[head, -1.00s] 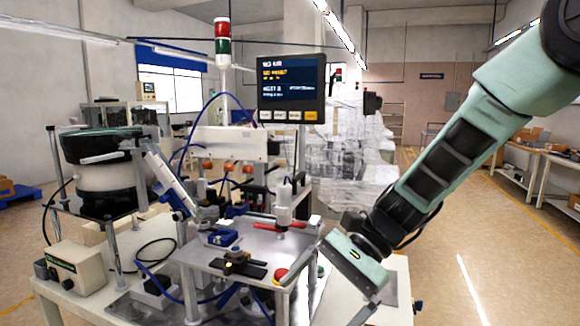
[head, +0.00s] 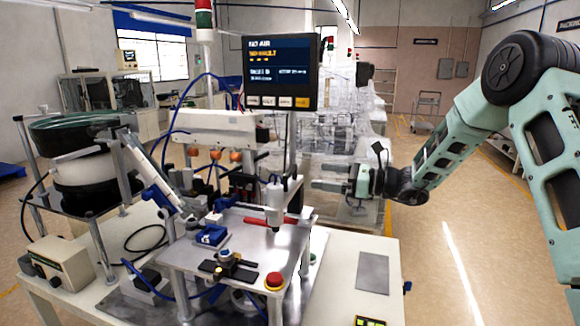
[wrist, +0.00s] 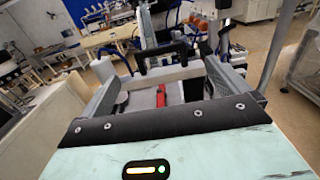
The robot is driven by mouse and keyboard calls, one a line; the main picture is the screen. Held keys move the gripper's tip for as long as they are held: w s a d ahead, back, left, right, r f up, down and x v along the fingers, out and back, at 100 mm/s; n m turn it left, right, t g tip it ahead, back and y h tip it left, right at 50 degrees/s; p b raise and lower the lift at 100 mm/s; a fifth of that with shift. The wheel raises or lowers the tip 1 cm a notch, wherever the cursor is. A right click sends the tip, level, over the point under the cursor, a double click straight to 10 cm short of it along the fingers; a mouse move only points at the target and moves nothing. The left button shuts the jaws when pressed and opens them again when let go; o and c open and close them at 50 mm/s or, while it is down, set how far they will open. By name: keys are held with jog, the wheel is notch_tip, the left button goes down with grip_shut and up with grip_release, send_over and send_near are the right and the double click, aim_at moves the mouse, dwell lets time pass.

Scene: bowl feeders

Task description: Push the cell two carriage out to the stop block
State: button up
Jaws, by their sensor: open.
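My gripper (head: 322,178) is open and empty, held level with its fingers pointing left, to the right of the display post and above the bench. It also shows in the wrist view (wrist: 172,60). On the metal plate (head: 190,258) sit a blue block (head: 211,235), a black fixture with a brass-coloured knob (head: 228,262) and a red bar (head: 270,220) under a white upright cylinder (head: 275,200). I cannot tell which part is the cell two carriage or the stop block. The gripper appears apart from all of them.
A red button (head: 274,280) is at the plate's front right corner. A display (head: 283,72) stands on a post behind the plate. The bowl feeder (head: 80,155) is at the left, with a control box (head: 55,265) below. The bench's right side holds a grey plate (head: 372,273) and has free room.

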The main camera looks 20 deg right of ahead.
aim_at(293, 172)
jog(key=p+x, duration=0.3)
jog(key=x, duration=0.7)
jog(key=shift+a, duration=0.1)
jog(key=c, duration=1.3)
jog(key=shift+o, duration=0.2)
jog(key=b+x, duration=0.6)
jog(key=x, duration=1.3)
jog(key=shift+r, duration=0.1)
